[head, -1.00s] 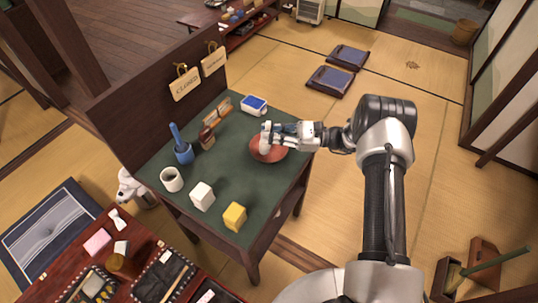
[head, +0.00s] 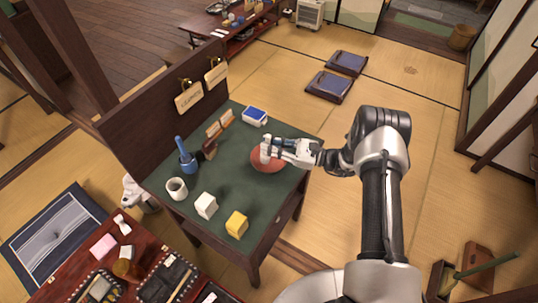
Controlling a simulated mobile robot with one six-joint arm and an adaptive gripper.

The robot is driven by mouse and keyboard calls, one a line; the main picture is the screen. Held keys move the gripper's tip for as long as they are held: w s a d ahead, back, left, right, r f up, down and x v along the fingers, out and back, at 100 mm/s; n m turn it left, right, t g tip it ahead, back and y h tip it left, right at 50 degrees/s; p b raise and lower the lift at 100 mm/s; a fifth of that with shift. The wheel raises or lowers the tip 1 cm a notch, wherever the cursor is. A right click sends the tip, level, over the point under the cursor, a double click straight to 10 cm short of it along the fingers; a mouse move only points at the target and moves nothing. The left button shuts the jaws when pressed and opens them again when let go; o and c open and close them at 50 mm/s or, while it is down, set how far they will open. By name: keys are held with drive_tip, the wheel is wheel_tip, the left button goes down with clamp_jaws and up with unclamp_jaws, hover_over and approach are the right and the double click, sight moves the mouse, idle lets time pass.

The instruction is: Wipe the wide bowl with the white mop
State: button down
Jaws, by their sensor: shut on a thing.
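The wide bowl (head: 272,167) is reddish-brown and stands near the right edge of the green-topped table in the head view. My gripper (head: 268,148) reaches in from the right, over the bowl, and covers part of its rim and inside. It is shut on a small white thing (head: 265,154), which looks like the white mop, at the bowl's left part. My fingers hide much of it. Whether it touches the bowl's inner surface I cannot tell.
On the table (head: 225,180) stand a blue holder with a blue-handled tool (head: 187,162), a white mug (head: 176,189), a white block (head: 206,205), a yellow block (head: 237,223) and a blue-and-white box (head: 255,115). A dark partition (head: 150,120) borders the left side.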

drive_tip(key=shift+s+d+f+m+t+h+p, duration=0.1)
drive_tip(key=shift+m+t+h+p, duration=1.4)
drive_tip(key=shift+m+t+h, duration=1.35)
drive_tip(key=shift+s+d+m+t+h+p, duration=0.1)
drive_tip(key=shift+m+t+h+p, duration=1.4)
drive_tip(key=shift+m+t+h, duration=1.35)
drive_tip(key=shift+n+t+y, duration=0.3)
drive_tip(key=shift+n, duration=0.3)
drive_tip(key=shift+n+g+y+b, duration=1.9)
drive_tip(key=shift+n+g+b, duration=0.3)
drive_tip(key=shift+g, duration=0.75)
drive_tip(key=shift+n+g+y+b, duration=1.95)
drive_tip(key=shift+n+g, duration=0.4)
drive_tip(key=shift+g, duration=0.55)
drive_tip(key=shift+n+g+y+b, duration=1.85)
drive_tip(key=shift+n+g+b, duration=0.35)
drive_tip(key=shift+g, duration=0.75)
drive_tip(key=shift+p, duration=0.4)
